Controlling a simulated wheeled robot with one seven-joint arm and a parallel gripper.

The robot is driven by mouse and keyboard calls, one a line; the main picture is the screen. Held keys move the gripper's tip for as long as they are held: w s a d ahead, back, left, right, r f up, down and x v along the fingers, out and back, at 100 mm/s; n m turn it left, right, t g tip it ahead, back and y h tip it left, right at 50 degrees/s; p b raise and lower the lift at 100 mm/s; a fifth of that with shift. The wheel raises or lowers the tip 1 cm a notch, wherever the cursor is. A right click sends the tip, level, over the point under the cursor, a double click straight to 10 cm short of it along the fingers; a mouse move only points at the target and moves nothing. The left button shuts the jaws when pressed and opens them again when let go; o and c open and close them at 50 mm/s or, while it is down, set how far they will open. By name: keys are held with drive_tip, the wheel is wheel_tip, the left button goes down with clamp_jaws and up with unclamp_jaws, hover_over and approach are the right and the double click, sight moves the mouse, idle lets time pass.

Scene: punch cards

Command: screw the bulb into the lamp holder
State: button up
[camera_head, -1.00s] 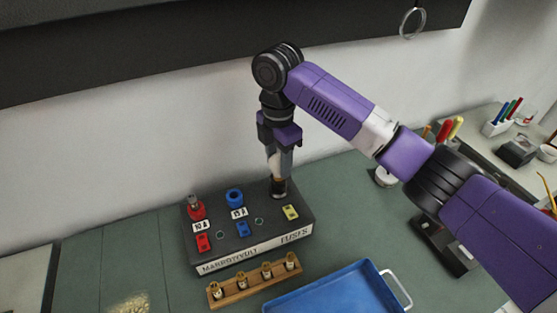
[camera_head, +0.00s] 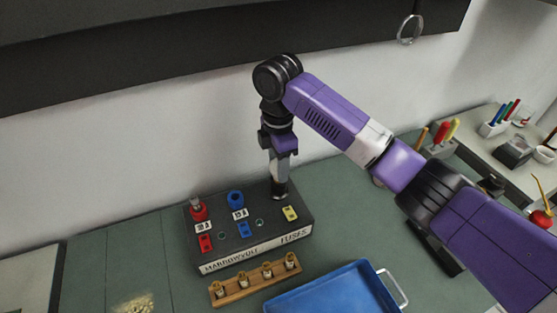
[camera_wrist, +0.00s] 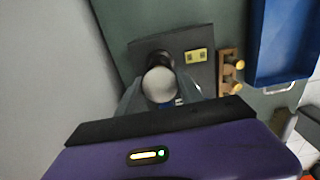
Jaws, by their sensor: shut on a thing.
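My gripper (camera_head: 280,186) points straight down over the back right of a dark fuse box. In the wrist view its fingers (camera_wrist: 160,92) are shut on a pale, round bulb (camera_wrist: 160,84). A dark round holder (camera_wrist: 157,57) shows just beyond the bulb; in the head view the black holder (camera_head: 280,195) sits directly under the fingertips. The bulb's base is hidden, so I cannot tell how deep it sits in the holder.
The fuse box (camera_head: 250,250) carries a red holder (camera_head: 198,211), a blue holder (camera_head: 236,199) and red, blue and yellow switches. A wooden rack (camera_head: 256,281) with several fuses stands in front. A blue tray (camera_head: 335,290) lies right of it. The wall is close behind.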

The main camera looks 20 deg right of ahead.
drive_tip(key=shift+m, duration=1)
drive_tip(key=m, duration=1.1)
drive_tip(key=shift+m, duration=0.3)
drive_tip(key=o, duration=1.2)
